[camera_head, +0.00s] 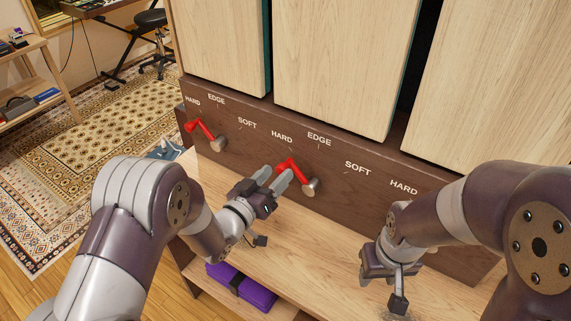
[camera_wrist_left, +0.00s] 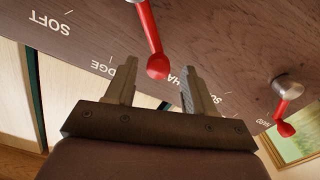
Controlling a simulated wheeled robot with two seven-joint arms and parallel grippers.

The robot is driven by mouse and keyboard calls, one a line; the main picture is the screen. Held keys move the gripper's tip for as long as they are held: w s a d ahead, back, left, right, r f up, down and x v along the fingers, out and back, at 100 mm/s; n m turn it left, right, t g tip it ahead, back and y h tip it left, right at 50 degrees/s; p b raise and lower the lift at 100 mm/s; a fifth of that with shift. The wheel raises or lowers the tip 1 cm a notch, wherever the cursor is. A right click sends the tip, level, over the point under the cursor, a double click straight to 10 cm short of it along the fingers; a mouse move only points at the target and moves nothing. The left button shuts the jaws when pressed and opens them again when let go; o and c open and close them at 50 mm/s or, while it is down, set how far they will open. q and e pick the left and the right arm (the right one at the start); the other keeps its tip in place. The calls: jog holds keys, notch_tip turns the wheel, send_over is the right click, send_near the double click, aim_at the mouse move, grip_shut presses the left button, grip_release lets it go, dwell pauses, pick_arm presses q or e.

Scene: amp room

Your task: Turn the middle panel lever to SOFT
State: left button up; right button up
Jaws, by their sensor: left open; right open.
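The middle panel lever (camera_head: 291,166) is red with a metal pivot (camera_head: 311,187). In the head view it points up and left toward its HARD label (camera_head: 282,137); EDGE (camera_head: 319,139) and SOFT (camera_head: 357,168) are further right. My left gripper (camera_head: 280,180) is open beside the lever's free end. In the left wrist view, the lever's rounded red end (camera_wrist_left: 157,67) appears between the open fingertips (camera_wrist_left: 158,84); I cannot tell whether they touch it. My right gripper (camera_head: 392,288) is open and empty, low over the wooden shelf, away from the panel labels.
Another red lever (camera_head: 203,129) stands to the left on the same dark panel (camera_head: 250,155), also turned toward HARD. Pale wooden doors (camera_head: 340,65) rise above the panel. The light shelf (camera_head: 300,255) in front is mostly clear. A purple case (camera_head: 240,287) lies below it.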

aim_at(286, 162)
pick_arm(q)
jog(key=x, duration=0.4)
jog(key=shift+w+d, duration=0.1)
jog(key=shift+d, duration=0.2)
jog(key=shift+w, duration=0.35)
jog(key=shift+d, duration=0.1)
